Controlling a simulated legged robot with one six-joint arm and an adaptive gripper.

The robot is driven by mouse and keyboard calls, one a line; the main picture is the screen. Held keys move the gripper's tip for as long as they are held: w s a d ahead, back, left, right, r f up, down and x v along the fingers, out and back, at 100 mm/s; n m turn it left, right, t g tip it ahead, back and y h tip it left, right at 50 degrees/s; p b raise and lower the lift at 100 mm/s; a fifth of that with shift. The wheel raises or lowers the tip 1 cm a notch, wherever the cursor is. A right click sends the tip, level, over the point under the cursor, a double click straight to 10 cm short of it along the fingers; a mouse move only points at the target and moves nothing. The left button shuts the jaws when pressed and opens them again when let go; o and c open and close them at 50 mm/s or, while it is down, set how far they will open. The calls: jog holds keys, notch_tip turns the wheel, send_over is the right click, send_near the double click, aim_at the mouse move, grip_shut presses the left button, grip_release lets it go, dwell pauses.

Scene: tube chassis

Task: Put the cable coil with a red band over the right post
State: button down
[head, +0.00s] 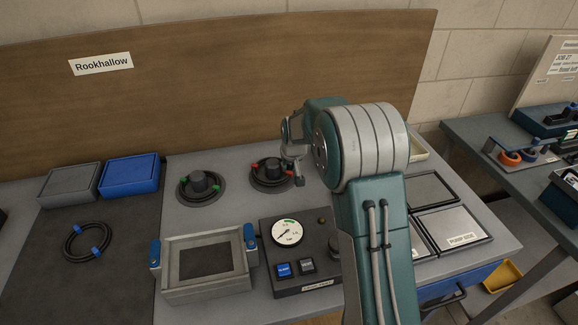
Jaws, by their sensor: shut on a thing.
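The cable coil with a red band (257,177) is black with red wraps and appears to lie around the right post (270,168), low near its base. Whether it rests fully flat is too small to tell. My gripper (298,179) is at the right side of this coil and is shut on its edge. My arm comes in from the right, and part of the gripper and the coil's right side are hard to make out.
A coil with green bands (183,193) lies around the left post (198,182). A coil with blue bands (70,251) lies on the dark mat at left. Grey and blue bins (129,175) stand at back left.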

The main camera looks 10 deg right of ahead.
jog(key=shift+d, duration=0.3)
jog(key=shift+f, duration=0.55)
dwell(0.3)
jog(key=c, duration=0.8)
grip_release()
jog(key=shift+c, duration=0.2)
jog(key=shift+r, duration=0.1)
jog(key=v, duration=1)
jog(key=shift+r, duration=0.4)
jog(key=shift+s+r, duration=0.1)
jog(key=shift+s, duration=0.1)
